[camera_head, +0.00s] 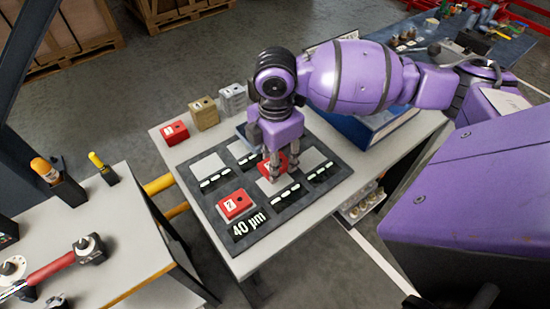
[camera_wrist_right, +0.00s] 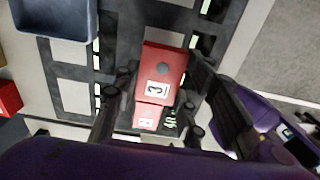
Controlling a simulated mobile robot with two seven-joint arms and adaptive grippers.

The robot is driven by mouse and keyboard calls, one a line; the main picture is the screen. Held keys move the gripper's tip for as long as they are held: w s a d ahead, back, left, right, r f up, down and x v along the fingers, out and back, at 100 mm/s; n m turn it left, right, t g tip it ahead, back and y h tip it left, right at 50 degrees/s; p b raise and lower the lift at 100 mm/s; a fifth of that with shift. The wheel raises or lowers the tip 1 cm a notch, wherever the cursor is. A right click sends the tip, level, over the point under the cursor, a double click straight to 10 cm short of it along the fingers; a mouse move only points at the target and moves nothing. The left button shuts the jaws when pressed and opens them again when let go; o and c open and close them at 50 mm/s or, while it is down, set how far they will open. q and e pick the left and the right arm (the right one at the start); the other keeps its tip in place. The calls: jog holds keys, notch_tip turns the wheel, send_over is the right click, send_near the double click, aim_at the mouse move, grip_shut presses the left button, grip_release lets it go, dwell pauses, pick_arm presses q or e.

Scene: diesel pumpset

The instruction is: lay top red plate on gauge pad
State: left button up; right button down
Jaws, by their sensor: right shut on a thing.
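A red plate marked 3 (camera_wrist_right: 165,70) is between the fingers of my right gripper (camera_head: 276,162), which is shut on it. This plate (camera_head: 264,170) is over a pale pad in the middle of the dark gauge board (camera_head: 262,222); whether it touches the pad is hidden by the fingers. Another red plate (camera_head: 236,204) lies on the front pad beside the "40 µm" label; it also shows in the right wrist view (camera_wrist_right: 147,117). My right gripper also shows in the right wrist view (camera_wrist_right: 150,108). My left gripper is not in view.
A red block (camera_head: 175,132), a tan block (camera_head: 204,113) and a grey block (camera_head: 232,99) stand along the table's back left. Bare pads (camera_head: 207,166) show on the board. A blue case (camera_head: 385,125) lies right of the board. A second bench (camera_head: 115,230) with tools stands left.

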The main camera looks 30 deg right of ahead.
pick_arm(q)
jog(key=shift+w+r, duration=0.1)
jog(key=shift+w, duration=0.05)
pick_arm(e)
jog(key=shift+r, duration=0.1)
jog(key=shift+w+r+p, duration=0.1)
jog(key=shift+r+p, duration=0.1)
jog(key=shift+p, duration=0.2)
notch_tip(320, 180, down, 4)
jog(key=shift+r+b, duration=0.15)
jog(key=shift+b, duration=0.3)
jog(key=shift+f, duration=0.7)
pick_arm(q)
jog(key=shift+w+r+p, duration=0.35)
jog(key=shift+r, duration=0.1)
